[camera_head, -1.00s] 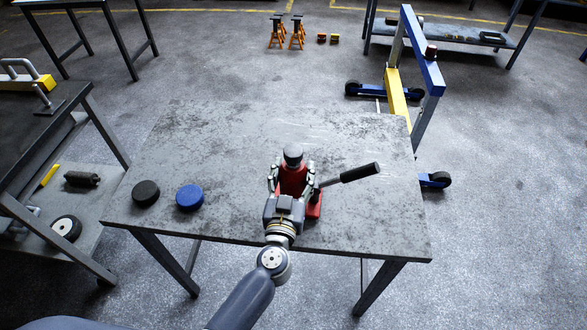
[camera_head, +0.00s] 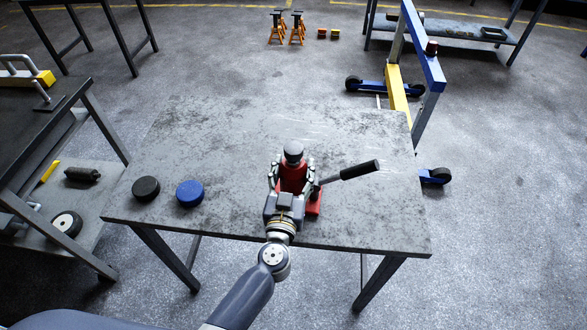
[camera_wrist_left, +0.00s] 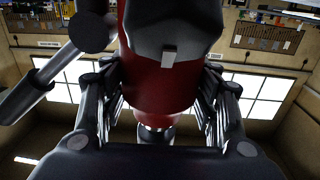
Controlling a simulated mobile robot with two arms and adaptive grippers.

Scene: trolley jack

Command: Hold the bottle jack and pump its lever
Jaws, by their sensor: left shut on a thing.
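The red bottle jack (camera_head: 293,178) stands upright on the grey table (camera_head: 230,135), near its front edge. It has a dark round top and a red base. My left gripper (camera_head: 290,180) is shut on the jack's body, one finger on each side. In the left wrist view the red body (camera_wrist_left: 160,85) fills the space between the fingers of my left gripper (camera_wrist_left: 160,100). The lever (camera_head: 355,171) has a black grip and points right and slightly up from the jack. Nothing holds the lever. My right gripper is not in view.
A black puck (camera_head: 146,189) and a blue puck (camera_head: 189,193) lie on the table left of the jack. A blue and yellow hoist (camera_head: 415,75) stands beyond the right edge. A dark workbench (camera_head: 40,115) stands at the left. The table's back half is clear.

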